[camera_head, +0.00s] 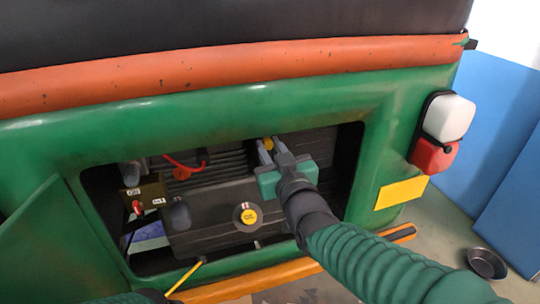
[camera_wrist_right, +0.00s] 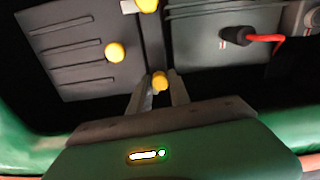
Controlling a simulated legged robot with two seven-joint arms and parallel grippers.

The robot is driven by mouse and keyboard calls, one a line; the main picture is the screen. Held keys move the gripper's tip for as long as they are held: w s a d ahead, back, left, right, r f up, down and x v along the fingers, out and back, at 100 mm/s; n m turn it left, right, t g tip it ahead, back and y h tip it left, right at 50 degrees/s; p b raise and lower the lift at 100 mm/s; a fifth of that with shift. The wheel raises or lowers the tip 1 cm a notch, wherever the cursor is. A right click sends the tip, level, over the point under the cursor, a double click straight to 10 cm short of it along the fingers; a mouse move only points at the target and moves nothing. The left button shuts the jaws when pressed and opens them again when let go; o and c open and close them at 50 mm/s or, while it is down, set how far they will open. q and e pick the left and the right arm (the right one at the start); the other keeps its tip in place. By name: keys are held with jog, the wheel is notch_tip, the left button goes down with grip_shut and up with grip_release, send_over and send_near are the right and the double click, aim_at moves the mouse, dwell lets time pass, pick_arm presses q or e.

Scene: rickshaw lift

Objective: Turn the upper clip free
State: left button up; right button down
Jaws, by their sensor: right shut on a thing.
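The upper clip (camera_head: 268,143) is a small yellow piece at the top of the engine bay. My right gripper (camera_head: 270,148) reaches in from the lower right and is shut on it. In the right wrist view the clip's yellow end (camera_wrist_right: 160,81) sits between the two grey fingers. The fingers hide part of the clip, so I cannot tell how far it is turned.
The green body panel frames the bay opening (camera_head: 225,102). Inside are a dark cover with a yellow round cap (camera_head: 248,217), a switch box (camera_head: 146,194) and a red cable (camera_head: 183,163). More yellow knobs (camera_wrist_right: 115,52) show in the wrist view. A metal bowl (camera_head: 487,263) stands on the floor.

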jog(key=n, duration=0.1)
jog(key=n+b, duration=0.1)
jog(key=shift+f+n, duration=0.3)
jog(key=shift+n+b, duration=0.6)
jog(key=shift+n, duration=0.9)
jog(key=c, duration=1.6)
grip_release()
jog(key=o, duration=0.4)
jog(key=shift+w+r, duration=0.1)
jog(key=shift+r, duration=0.05)
